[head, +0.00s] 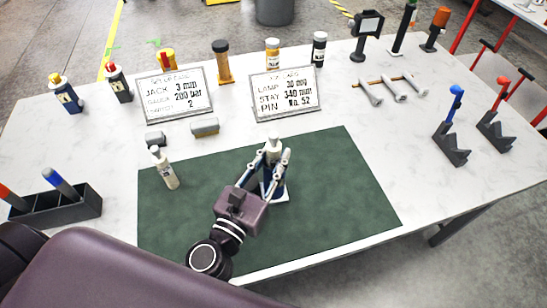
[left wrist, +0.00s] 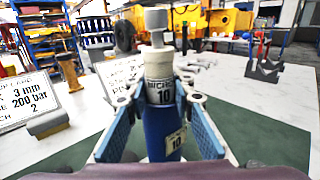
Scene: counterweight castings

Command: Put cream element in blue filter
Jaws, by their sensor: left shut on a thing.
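My left gripper (head: 276,160) is shut on the cream element (left wrist: 159,66), which has a grey knob on top and a label reading 10. The element is upright, in line with the blue filter (left wrist: 163,130), and its lower end meets the filter's top. I cannot tell how deep it sits inside. The blue filter carries a tag with 10 and stands on a white base (head: 282,197) on the green mat (head: 340,200). The fingers reach along both sides and partly hide the filter. My right gripper is not in view.
Another cream cylinder (head: 165,170) with a grey top stands at the mat's left side. A dark rack (head: 70,208) is at the left. Two signs (head: 175,92) (head: 284,92), two small blocks, and several bottles stand behind. Grey stands (head: 452,145) are at the right. The mat's right part is clear.

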